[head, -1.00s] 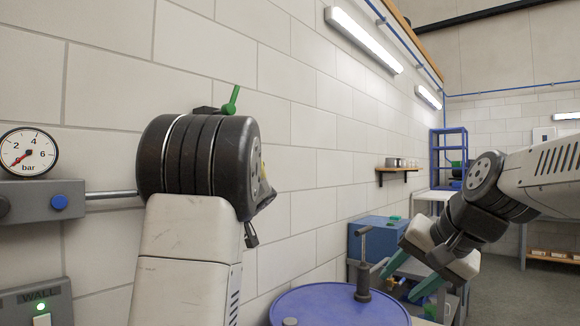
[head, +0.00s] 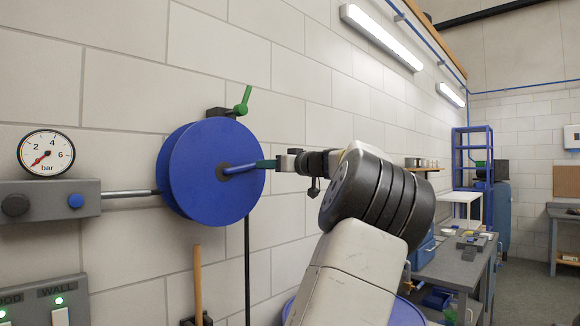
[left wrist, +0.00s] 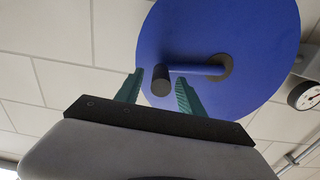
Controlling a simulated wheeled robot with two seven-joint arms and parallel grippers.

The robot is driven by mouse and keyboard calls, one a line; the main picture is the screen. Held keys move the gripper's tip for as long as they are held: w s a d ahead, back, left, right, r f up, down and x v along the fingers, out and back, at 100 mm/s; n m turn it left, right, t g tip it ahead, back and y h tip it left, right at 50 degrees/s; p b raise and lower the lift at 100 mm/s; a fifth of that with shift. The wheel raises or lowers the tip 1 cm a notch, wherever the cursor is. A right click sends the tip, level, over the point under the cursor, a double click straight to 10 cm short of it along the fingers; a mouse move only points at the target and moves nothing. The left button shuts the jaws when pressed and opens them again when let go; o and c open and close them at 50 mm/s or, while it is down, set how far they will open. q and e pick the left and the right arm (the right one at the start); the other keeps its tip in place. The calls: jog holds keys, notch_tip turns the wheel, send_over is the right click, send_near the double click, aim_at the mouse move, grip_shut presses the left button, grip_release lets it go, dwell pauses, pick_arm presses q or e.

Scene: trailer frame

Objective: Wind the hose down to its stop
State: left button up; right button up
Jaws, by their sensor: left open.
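The blue hose reel (head: 196,172) is on the wall at the left centre of the head view. Its blue crank arm (left wrist: 198,69) runs from a dark hub to a dark grip (left wrist: 161,79) in the left wrist view. My left gripper (head: 266,164) is at the reel's front face, at the crank. In the left wrist view its green fingers (left wrist: 158,92) are open, with the grip between their tips; I cannot tell whether they touch it. A thin black hose (head: 247,265) hangs below the reel. My right gripper is out of view.
A bar gauge (head: 46,153) and grey valve box (head: 50,198) are left of the reel. A green lever (head: 241,104) sits above it. A wooden handle (head: 197,285) stands below. A cluttered bench (head: 465,260) is at right.

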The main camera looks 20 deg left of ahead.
pick_arm(q)
jog(key=shift+x, duration=1.25)
grip_shut()
dwell(0.5)
